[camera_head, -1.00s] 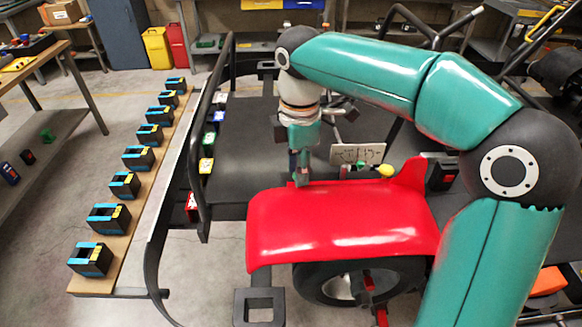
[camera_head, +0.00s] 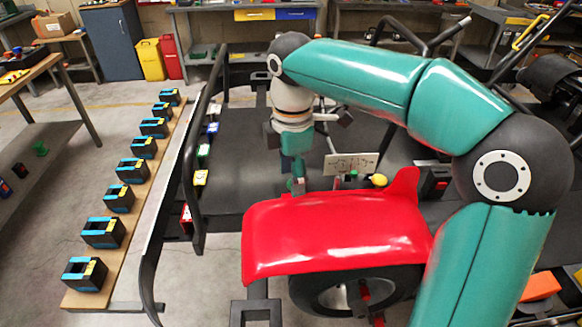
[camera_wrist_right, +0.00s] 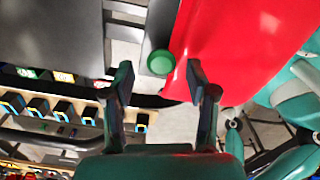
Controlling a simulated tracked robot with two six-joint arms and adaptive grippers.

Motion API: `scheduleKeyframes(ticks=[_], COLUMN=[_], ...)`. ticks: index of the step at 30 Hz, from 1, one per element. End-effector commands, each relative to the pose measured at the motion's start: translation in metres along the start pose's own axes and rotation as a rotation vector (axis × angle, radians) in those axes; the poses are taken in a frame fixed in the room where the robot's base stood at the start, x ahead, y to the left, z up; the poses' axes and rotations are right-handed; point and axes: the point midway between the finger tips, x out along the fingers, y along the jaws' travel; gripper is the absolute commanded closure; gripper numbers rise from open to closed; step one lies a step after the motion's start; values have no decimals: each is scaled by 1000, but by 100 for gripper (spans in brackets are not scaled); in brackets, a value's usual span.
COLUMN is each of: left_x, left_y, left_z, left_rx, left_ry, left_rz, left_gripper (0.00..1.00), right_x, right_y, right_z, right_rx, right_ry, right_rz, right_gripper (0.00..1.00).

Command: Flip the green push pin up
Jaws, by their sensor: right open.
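The green push pin (camera_wrist_right: 160,62) shows as a round green cap in the right wrist view, beside the edge of the red fender (camera_head: 335,235). It lies just beyond the gap between the fingertips of my right gripper (camera_wrist_right: 163,82), and nothing is held there. In the head view my right gripper (camera_head: 292,186) points down at the fender's far left edge. A small green spot (camera_head: 353,175) shows to its right, between a red piece and a yellow knob (camera_head: 379,180); I cannot tell whether it is the same pin. My left gripper is out of view.
A pale marked plate (camera_head: 350,163) stands behind the knobs. Black kart tubes (camera_head: 205,120) rise on the left. A wheel (camera_head: 345,295) sits below the fender.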

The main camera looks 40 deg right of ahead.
Motion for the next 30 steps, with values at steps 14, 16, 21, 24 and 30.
scheduleKeyframes(ticks=[14,16,21,24,30], left_x=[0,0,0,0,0], left_y=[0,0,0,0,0], left_z=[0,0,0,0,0], left_rx=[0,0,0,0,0], left_ry=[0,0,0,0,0], left_rz=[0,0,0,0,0], left_gripper=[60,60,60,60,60], right_x=[-64,-76,-101,-110,-118], right_y=[1,2,2,2,1], right_z=[-1,-1,-1,0,0], right_rx=[0,0,1,1,1], right_ry=[3,2,1,0,0], right_rz=[4,5,3,3,2], right_gripper=[43,43,43,43,43])
